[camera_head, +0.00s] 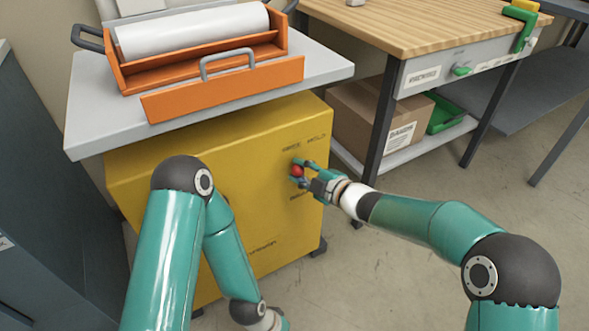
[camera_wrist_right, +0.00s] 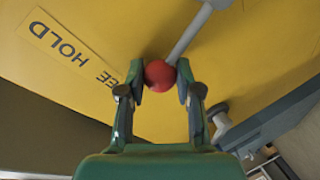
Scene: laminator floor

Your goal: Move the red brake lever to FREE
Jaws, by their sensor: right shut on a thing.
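The red brake lever's round knob (camera_head: 297,171) is on the front of the yellow cabinet (camera_head: 240,200), toward its right side. My right gripper (camera_head: 302,172) is shut on the knob. In the right wrist view the red ball (camera_wrist_right: 160,75) sits between the two fingertips, and the grey lever rod (camera_wrist_right: 188,35) runs from it up to the right. A label strip (camera_wrist_right: 70,45) beside it reads HOLD, with letters ending in "EE" nearer the knob. My left arm hangs down in front of the cabinet; its gripper is outside the picture.
An orange tray (camera_head: 220,88) with a white roll (camera_head: 192,30) stands on the grey top (camera_head: 95,110) above the cabinet. A wooden workbench (camera_head: 420,22) with a cardboard box (camera_head: 365,112) beneath stands to the right. The floor (camera_head: 430,280) in front is clear.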

